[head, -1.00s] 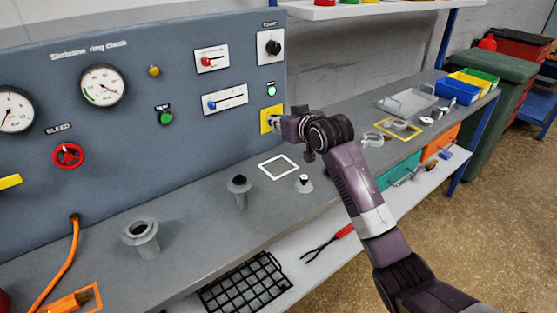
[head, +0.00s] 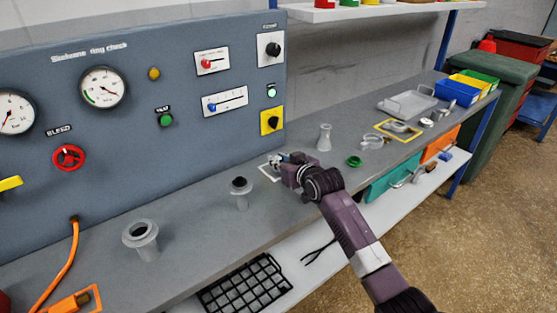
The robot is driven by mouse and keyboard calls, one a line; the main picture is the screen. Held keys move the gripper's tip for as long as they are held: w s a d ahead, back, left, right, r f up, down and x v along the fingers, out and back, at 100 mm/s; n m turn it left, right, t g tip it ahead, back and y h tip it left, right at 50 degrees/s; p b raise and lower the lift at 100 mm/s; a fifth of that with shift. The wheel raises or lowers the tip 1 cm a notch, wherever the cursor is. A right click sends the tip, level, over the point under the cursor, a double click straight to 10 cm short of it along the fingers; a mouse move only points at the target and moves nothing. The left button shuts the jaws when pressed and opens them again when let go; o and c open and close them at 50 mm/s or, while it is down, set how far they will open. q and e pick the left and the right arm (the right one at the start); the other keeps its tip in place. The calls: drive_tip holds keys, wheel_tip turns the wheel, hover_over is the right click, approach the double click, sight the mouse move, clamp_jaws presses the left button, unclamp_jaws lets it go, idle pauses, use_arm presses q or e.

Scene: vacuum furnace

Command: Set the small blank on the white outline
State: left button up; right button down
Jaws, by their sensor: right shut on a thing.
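My right gripper (head: 277,161) is low over the bench at the white outline (head: 264,173). It is shut on a small pale grey piece, which I take to be the small blank (head: 272,160). The fingers hide much of the piece, and I cannot tell whether it touches the bench. The gripper and wrist cover most of the outline; only its left and lower left edge shows. My left gripper is not in view.
A grey flanged pipe with a dark top (head: 240,192) and a wider flanged pipe (head: 142,238) stand left of the outline. A grey conical fitting (head: 324,137) and a green ring (head: 354,161) are to the right. The control panel (head: 130,125) rises behind.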

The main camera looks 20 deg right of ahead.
drive_tip(key=c, duration=1.8)
unclamp_jaws()
drive_tip(key=v, duration=1.2)
